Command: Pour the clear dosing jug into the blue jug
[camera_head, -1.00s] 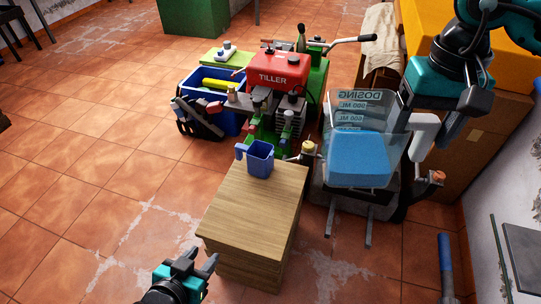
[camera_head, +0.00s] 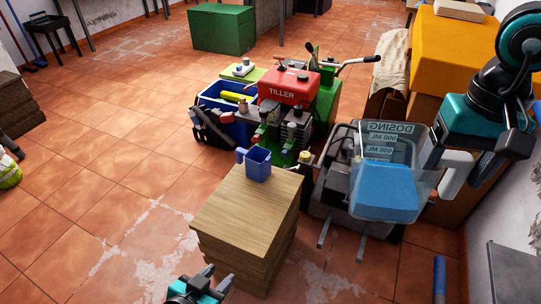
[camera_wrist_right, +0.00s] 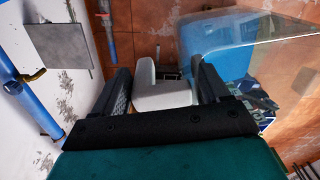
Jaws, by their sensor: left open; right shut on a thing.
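The clear dosing jug (camera_head: 376,143), with mirrored lettering and blue liquid in its lower part, hangs upright in the air at the right of the head view. My right gripper (camera_wrist_right: 162,92) is shut on its pale handle (camera_wrist_right: 146,72); the handle also shows in the head view (camera_head: 455,172). The blue jug (camera_head: 257,165) stands upright on a wooden block (camera_head: 240,205), left of the dosing jug and well apart from it. Its inside bottom cannot be made out. My left gripper (camera_head: 219,277) is open and empty, low in front of the block.
A red and green tiller (camera_head: 290,85) stands behind the block, beside a blue crate (camera_head: 215,95). A grey machine with bars is below the dosing jug. A yellow-covered bench (camera_head: 455,45) and wall bound the right. Tiled floor is open at left.

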